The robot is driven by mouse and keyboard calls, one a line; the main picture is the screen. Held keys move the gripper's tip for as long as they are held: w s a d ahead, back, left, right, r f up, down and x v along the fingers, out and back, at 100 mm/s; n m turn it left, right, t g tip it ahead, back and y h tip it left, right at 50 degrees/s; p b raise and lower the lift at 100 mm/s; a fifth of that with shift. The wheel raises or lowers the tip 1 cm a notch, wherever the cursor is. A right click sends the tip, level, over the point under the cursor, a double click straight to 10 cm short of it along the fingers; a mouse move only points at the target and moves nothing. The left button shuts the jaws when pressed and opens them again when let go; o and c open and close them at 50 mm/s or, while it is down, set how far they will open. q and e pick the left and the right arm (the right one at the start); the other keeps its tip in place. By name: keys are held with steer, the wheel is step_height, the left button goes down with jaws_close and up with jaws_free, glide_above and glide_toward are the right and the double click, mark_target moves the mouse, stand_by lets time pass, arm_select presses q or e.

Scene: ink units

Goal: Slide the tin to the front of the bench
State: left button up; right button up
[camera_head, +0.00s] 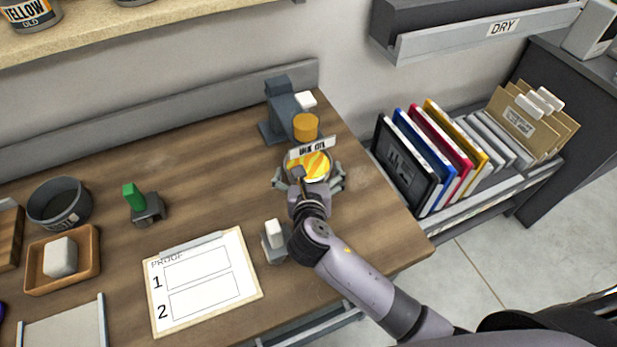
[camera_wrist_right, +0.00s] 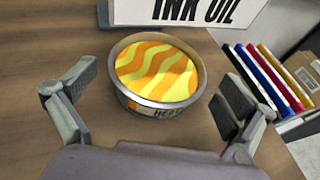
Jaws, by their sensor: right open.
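The tin (camera_head: 314,166) is a round metal can with a yellow and orange wavy top. It stands upright near the back right of the wooden bench (camera_head: 215,210). In the right wrist view the tin (camera_wrist_right: 157,75) sits between the spread fingers, with a gap on each side and part of a label on its front. My right gripper (camera_head: 308,180) is open around the tin, its arm coming from the lower right; the wrist view shows both fingers (camera_wrist_right: 155,108). My left gripper is not in view.
An "INK OIL" sign (camera_head: 312,148) stands right behind the tin, with an orange cylinder (camera_head: 305,126) and a grey stand (camera_head: 284,110) beyond. A small white-topped block (camera_head: 274,238) stands left of my right arm. A proof sheet (camera_head: 205,285) lies front left. The bench's right edge is close.

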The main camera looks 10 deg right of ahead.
mark_target(309, 177)
steer(key=shift+x, duration=1.1)
steer(key=shift+w+d+f, duration=0.15)
steer(key=shift+w+f, duration=0.05)
steer(key=shift+w, duration=0.3)
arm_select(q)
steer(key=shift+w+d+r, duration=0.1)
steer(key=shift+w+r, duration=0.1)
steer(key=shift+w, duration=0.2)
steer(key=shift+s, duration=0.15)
arm_select(e)
steer(key=shift+c, duration=0.5)
steer(key=shift+c, duration=1.3)
steer(key=c, duration=1.3)
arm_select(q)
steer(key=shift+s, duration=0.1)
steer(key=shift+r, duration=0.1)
arm_select(e)
steer(key=shift+s, duration=0.1)
